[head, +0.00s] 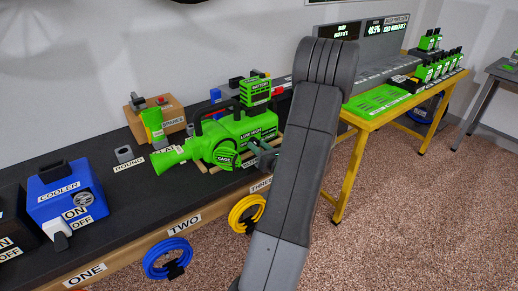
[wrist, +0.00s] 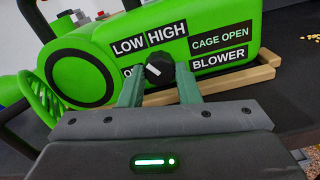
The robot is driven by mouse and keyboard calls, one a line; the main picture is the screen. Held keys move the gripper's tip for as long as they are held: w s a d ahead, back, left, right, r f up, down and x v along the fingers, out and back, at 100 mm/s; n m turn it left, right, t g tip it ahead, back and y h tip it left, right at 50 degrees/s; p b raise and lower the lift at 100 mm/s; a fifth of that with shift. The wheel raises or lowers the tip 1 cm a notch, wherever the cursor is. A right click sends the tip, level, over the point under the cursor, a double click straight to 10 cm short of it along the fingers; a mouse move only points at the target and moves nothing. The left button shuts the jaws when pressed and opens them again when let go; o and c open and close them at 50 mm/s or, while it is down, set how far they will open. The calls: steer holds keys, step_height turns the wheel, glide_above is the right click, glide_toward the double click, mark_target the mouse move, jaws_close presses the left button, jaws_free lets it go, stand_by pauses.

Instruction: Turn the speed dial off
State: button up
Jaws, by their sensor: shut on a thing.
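The green blower (head: 228,132) lies on the dark bench top, and its side fills the upper wrist view (wrist: 205,25). Its black speed dial (wrist: 160,70) has a white mark slanting from upper left to lower right. LOW is printed above left of the dial and HIGH above it. A label at its left, starting with O, is mostly hidden by a finger. My gripper (wrist: 159,84) is shut on the speed dial, one finger on each side. In the head view my gripper (head: 262,155) is at the blower's near side, and the dial is hidden there.
The blower rests beside wooden rails (wrist: 240,80). A blue cooler box (head: 65,192) with ON and OFF labels stands at the left. A green battery (head: 255,91) stands behind the blower. A yellow table (head: 385,108) is at the right.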

steer(key=n+b, duration=0.1)
steer(key=b, duration=0.1)
steer(key=n+b, duration=0.1)
steer(key=b, duration=0.1)
steer(key=shift+f+n, duration=0.3)
steer(key=shift+n, duration=0.1)
steer(key=n+b, duration=0.3)
steer(key=b, duration=0.2)
steer(key=shift+n+b, duration=0.3)
steer(key=n+b, duration=0.3)
steer(key=b, duration=0.1)
steer(key=shift+b, duration=0.3)
steer(key=shift+r+n+b, duration=0.2)
steer(key=shift+n+b, duration=0.9)
steer(key=shift+b, duration=0.15)
steer(key=shift+r, duration=0.1)
steer(key=o, duration=1)
steer(key=shift+d, duration=0.1)
steer(key=p+v, duration=0.1)
steer(key=v, duration=1.2)
steer(key=shift+s+d, duration=0.25)
steer(key=shift+s, duration=0.05)
